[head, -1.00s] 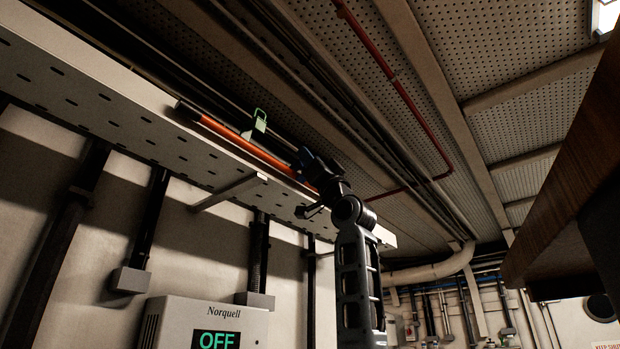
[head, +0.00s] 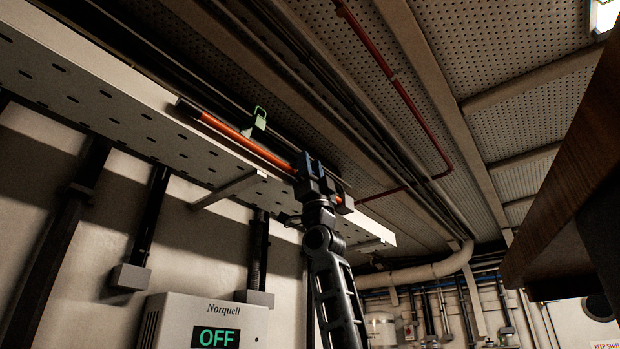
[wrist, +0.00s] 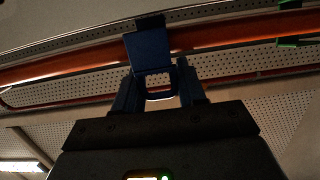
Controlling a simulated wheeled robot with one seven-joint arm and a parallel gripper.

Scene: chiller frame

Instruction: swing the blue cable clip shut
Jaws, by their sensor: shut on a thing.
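The blue cable clip (wrist: 149,52) sits on the orange cable (wrist: 232,38) in the wrist view. Its blue plate spans the front of the cable, and its lower end with a window-like opening reaches down between my fingers. My gripper (wrist: 157,84) is shut on this lower part, one dark blue finger on each side. I cannot tell whether the clip is latched. In the head view my gripper (head: 312,184) reaches up from below to the orange cable (head: 240,146), and hides most of the blue clip.
A green clip (head: 259,119) stands open farther left on the cable; green parts (wrist: 289,42) also show in the wrist view. The perforated tray (head: 150,120) runs behind the cable. A brown panel (head: 565,165) overhangs at right. A Norquell box (head: 215,320) reads OFF.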

